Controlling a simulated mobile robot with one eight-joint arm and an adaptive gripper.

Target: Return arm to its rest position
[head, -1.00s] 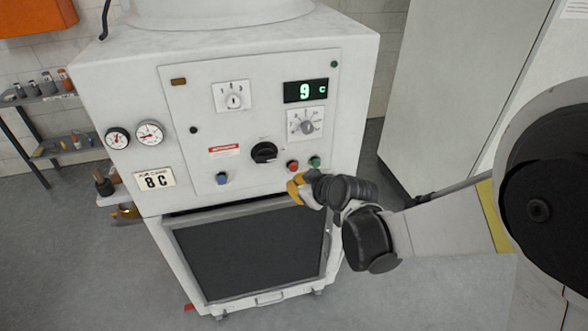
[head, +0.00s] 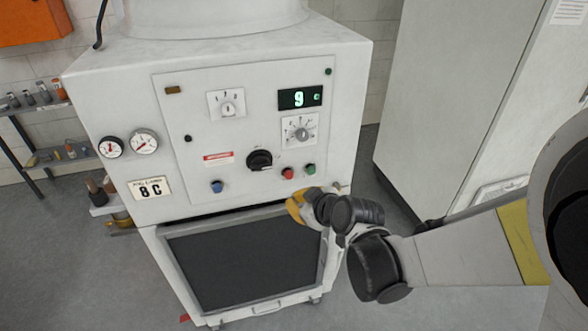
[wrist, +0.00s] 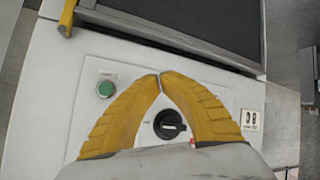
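My gripper (head: 297,206) is in front of the white washer cabinet (head: 110,85), just below the red button (head: 287,173) and green button (head: 309,168) in the head view. In the wrist view, its two yellow fingers (wrist: 160,76) meet at their tips, with nothing visible held between them. There the panel appears upside down, with the green button (wrist: 106,89) left of the fingers and the black knob (wrist: 169,124) between them. My arm reaches in from the right of the head view. The red button is hidden in the wrist view.
A dark panel in a white frame (head: 245,258) is low on the cabinet. The display (head: 300,97) reads 9. A tall grey cabinet (head: 450,90) stands on the right. A shelf with small bottles (head: 45,155) stands on the left. Grey floor is open at lower left.

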